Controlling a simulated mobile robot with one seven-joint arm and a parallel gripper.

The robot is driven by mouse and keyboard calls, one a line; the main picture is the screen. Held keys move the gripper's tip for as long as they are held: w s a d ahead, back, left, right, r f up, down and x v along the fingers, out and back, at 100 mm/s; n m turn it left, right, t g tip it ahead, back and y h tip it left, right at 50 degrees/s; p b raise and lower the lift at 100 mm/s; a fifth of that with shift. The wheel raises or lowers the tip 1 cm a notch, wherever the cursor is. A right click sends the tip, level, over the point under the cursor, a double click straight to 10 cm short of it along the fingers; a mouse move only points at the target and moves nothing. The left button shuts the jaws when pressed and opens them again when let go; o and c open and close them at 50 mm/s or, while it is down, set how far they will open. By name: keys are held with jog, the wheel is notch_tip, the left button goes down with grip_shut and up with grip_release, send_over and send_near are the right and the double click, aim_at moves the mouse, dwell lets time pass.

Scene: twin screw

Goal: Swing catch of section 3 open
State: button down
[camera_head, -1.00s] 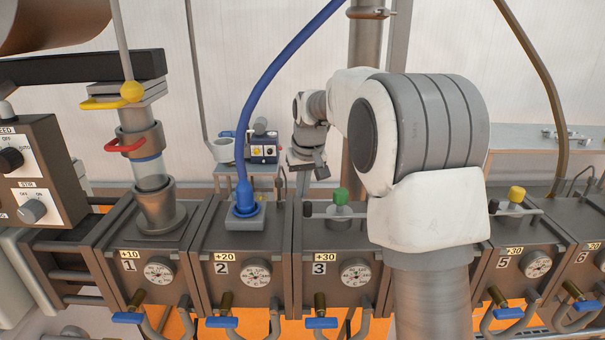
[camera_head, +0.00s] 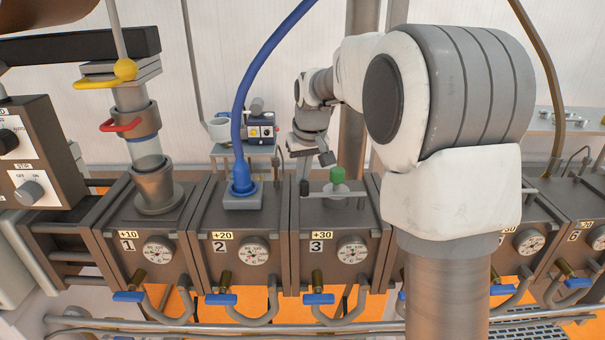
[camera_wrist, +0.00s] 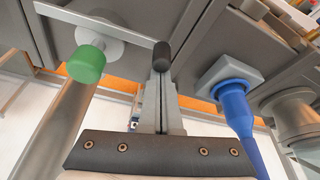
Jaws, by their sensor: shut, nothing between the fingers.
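Section 3 (camera_head: 297,262) bears a flat catch bar (camera_head: 354,193) on its top, with a green knob (camera_head: 337,175) and a dark end knob (camera_head: 304,187). In the wrist view the bar (camera_wrist: 95,22) runs from upper left to the dark knob (camera_wrist: 162,55); the green knob (camera_wrist: 86,64) sits beside it. The bar lies across the section top. My gripper (camera_wrist: 161,76) is shut and empty, its fingertips right at the dark knob; I cannot tell whether they touch. In the head view my gripper (camera_head: 305,172) is above the left end of the bar.
A glass feed tube (camera_head: 147,152) stands on section 1. Blue-handled valves (camera_head: 317,299) line the front. A small table (camera_head: 243,149) stands behind.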

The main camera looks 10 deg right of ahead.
jog(key=shift+s+a+f+n+b, duration=0.1)
jog(key=shift+s+n+b, duration=0.25)
jog(key=shift+s+n, duration=0.3)
jog(key=s+n+y+b, duration=0.1)
jog(key=s+n, duration=0.1)
jog(key=s, duration=0.1)
jog(key=s+n+y+b, duration=0.1)
jog(key=s+n+b, duration=0.1)
jog(key=s+n, duration=0.1)
jog(key=shift+s+g, duration=0.25)
jog(key=shift+g, duration=0.15)
jog(key=s+d+n+g+y+b, duration=0.1)
jog(key=s+d+n+b, duration=0.1)
jog(key=s+d+n, duration=0.3)
jog(key=shift+s+d+n+g+b, duration=0.2)
jog(key=shift+s+n+g+b, duration=0.35)
jog(key=shift+s, duration=0.75)
jog(key=shift+d+t, duration=0.1)
jog(key=shift+t, duration=0.15)
